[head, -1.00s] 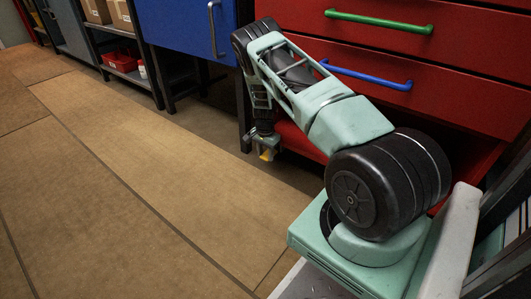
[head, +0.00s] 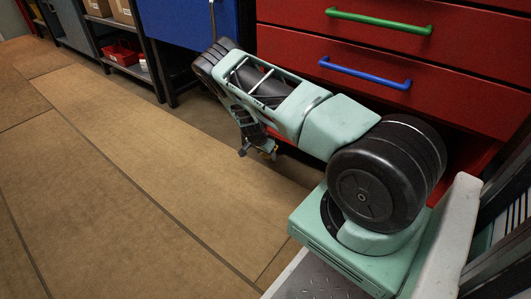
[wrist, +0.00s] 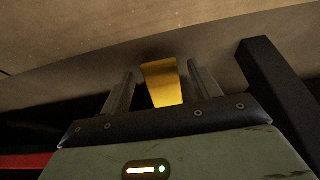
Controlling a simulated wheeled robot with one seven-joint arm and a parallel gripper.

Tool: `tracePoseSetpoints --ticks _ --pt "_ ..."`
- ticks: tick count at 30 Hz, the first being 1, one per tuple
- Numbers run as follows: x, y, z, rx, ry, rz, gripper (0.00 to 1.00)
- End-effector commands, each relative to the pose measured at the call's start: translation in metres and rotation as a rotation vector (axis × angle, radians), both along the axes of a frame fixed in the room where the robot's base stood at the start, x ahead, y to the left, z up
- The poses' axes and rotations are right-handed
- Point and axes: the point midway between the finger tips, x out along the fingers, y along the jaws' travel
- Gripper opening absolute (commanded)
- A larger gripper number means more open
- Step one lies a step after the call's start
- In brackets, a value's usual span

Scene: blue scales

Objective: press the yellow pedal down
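The yellow pedal (wrist: 162,82) shows in the wrist view as a flat yellow plate seen between the two fingers of my gripper (wrist: 161,90). The fingers are spread apart, with a visible gap on each side of the plate. I cannot tell whether my gripper touches the pedal. In the head view my gripper (head: 256,150) is low, near the floor by the red cabinet, and partly hidden by my arm. Only a small bit of yellow shows beside it there.
Red drawers with a green handle (head: 378,21) and a blue handle (head: 364,72) stand behind my arm. A blue cabinet (head: 187,45) and a shelf with a red bin (head: 121,53) are at the left. A dark bar (wrist: 272,85) is right of the fingers. The brown floor is clear.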

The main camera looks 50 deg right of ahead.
Motion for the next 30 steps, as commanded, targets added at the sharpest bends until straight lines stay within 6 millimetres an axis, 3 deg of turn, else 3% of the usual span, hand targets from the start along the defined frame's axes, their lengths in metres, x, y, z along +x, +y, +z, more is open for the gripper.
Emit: tracePoseSetpoints --ticks 7,11,30 --pt "0.0 0.0 0.001 0.0 0.0 0.0 0.62" --pt "0.0 0.004 0.012 0.0 -0.001 0.001 0.62" --pt "-0.004 0.056 0.139 0.0 -0.001 0.001 0.62"
